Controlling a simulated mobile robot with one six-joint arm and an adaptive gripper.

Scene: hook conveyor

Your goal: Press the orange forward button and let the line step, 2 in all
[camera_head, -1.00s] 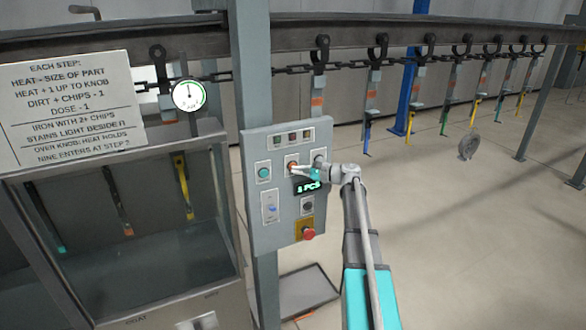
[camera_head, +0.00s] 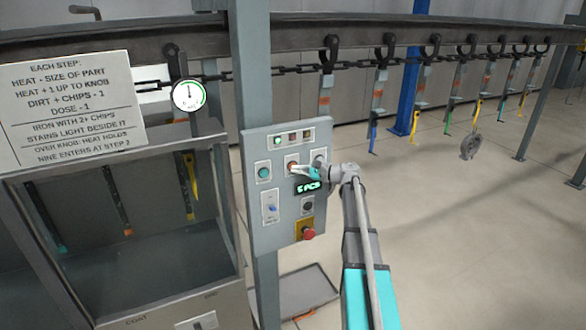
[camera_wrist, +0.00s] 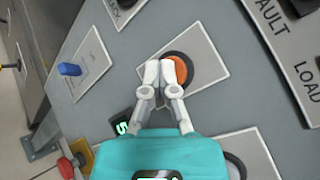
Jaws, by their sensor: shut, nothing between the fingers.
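The orange forward button (camera_head: 292,166) is on the grey control panel (camera_head: 258,215) in the head view. It also shows in the wrist view (camera_wrist: 181,70), round in a dark ring on a pale plate. My gripper (camera_head: 300,168) is shut and empty, its tips at the button. In the wrist view my fingertips (camera_wrist: 160,72) overlap the button's left side and hide part of it. I cannot tell whether they press it in. The line is a chain (camera_head: 290,72) with hooks (camera_head: 331,46) carrying hanging parts (camera_head: 376,105). A green lamp (camera_head: 277,141) is lit on the panel.
A green button (camera_head: 264,172), a blue switch (camera_head: 271,207) and a red stop knob (camera_head: 309,233) share the panel. A glass-fronted tank (camera_head: 120,270) stands left, below a sign (camera_head: 66,110) and a round gauge (camera_head: 188,96). Open floor lies right.

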